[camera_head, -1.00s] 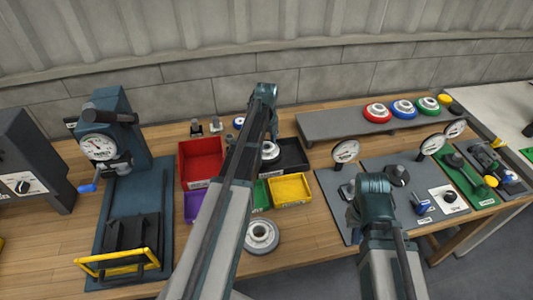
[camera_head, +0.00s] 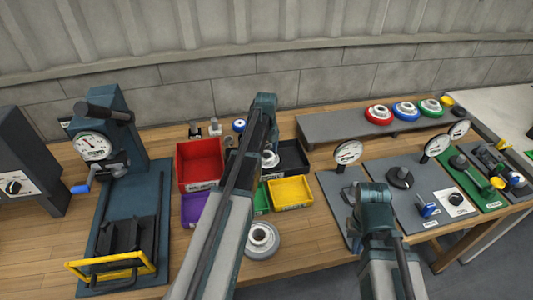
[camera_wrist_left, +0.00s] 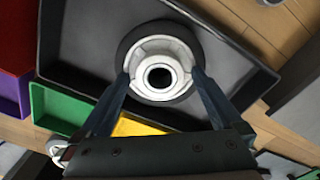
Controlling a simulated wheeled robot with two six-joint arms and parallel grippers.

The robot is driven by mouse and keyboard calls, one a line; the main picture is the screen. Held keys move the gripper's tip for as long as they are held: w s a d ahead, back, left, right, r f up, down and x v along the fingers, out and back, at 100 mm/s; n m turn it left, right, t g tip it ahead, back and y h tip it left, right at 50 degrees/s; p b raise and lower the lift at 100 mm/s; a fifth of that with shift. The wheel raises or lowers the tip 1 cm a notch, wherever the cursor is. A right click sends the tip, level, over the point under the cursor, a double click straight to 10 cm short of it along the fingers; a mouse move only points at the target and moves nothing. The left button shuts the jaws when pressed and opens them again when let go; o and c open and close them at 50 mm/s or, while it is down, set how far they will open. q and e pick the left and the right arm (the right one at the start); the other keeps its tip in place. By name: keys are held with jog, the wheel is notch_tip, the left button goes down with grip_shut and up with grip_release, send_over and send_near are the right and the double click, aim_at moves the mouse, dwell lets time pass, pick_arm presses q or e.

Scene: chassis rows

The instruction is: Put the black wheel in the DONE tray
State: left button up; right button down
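The black wheel, a black tyre (camera_wrist_left: 126,46) around a pale hub, is between the fingers of my left gripper (camera_wrist_left: 160,78). The fingertips touch opposite sides of the hub, and the gripper looks shut on it. The wheel is over or in the black tray (camera_wrist_left: 80,47); I cannot tell whether it rests on the floor. In the head view the pale hub (camera_head: 270,158) shows at the left part of the black tray (camera_head: 300,170), partly behind my left arm. I cannot read a DONE label. My right arm shows at lower right, but its gripper fingers do not.
A red bin (camera_head: 200,183), a purple bin (camera_head: 191,218), a green bin (camera_wrist_left: 60,106) and a yellow bin (camera_head: 290,203) crowd around the black tray. A grey wheel (camera_head: 262,240) lies in front. A grey shelf (camera_head: 330,131) with coloured wheels stands behind right.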

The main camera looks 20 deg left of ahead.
pick_arm(q)
jog(key=shift+r, duration=0.1)
notch_tip(320, 180, up, 12)
jog(key=p, duration=1.2)
jog(key=s+d+n+y, duration=0.1)
jog(key=s+d+n, duration=1.7)
jog(key=s+d, duration=0.5)
jog(key=shift+s+d, duration=0.2)
jog(key=shift+d, duration=1.55)
jog(key=shift+r, duration=0.1)
